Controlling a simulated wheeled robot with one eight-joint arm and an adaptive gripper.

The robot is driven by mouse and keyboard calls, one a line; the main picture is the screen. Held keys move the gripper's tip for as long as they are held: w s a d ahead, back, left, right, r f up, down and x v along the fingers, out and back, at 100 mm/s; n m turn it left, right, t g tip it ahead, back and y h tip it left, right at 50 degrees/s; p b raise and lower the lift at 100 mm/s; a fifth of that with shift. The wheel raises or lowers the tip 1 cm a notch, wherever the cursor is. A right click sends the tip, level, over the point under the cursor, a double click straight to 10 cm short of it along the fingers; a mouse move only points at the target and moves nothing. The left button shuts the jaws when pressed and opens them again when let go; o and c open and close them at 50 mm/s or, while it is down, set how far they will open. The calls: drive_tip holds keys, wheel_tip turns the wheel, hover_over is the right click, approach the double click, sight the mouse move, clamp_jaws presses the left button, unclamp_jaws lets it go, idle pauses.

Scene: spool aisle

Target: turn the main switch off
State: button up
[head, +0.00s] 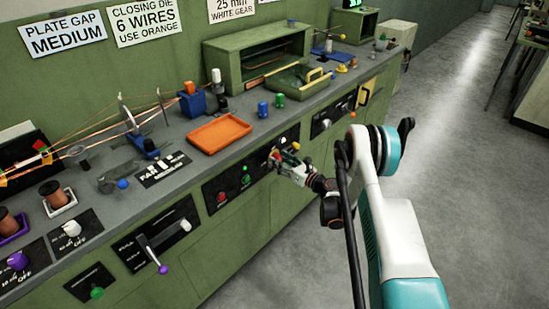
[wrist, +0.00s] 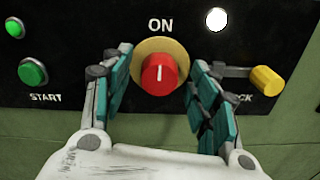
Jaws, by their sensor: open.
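The main switch (wrist: 159,75) is a red round knob on a yellow disc, on a black panel, under the word ON. Its white mark stands upright, pointing at ON. My gripper (wrist: 160,98) is open, with one teal-padded finger on each side of the knob; I cannot tell whether either finger touches it. In the head view my gripper (head: 285,162) is at the black front panel of the green bench, and it mostly hides the switch there.
On the same panel are green buttons (wrist: 32,72) marked START at left, a lit white lamp (wrist: 217,19), and a yellow-tipped lever (wrist: 266,80) close to the right finger. An orange tray (head: 219,133) lies on the bench above. The floor (head: 440,160) at right is clear.

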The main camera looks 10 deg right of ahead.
drive_tip(key=shift+c, duration=0.5)
drive_tip(key=c, duration=1)
drive_tip(key=shift+o, duration=0.2)
drive_tip(key=shift+n, duration=0.4)
drive_tip(key=n, duration=0.8)
drive_tip(key=shift+n, duration=4.5)
drive_tip(key=shift+a, duration=0.1)
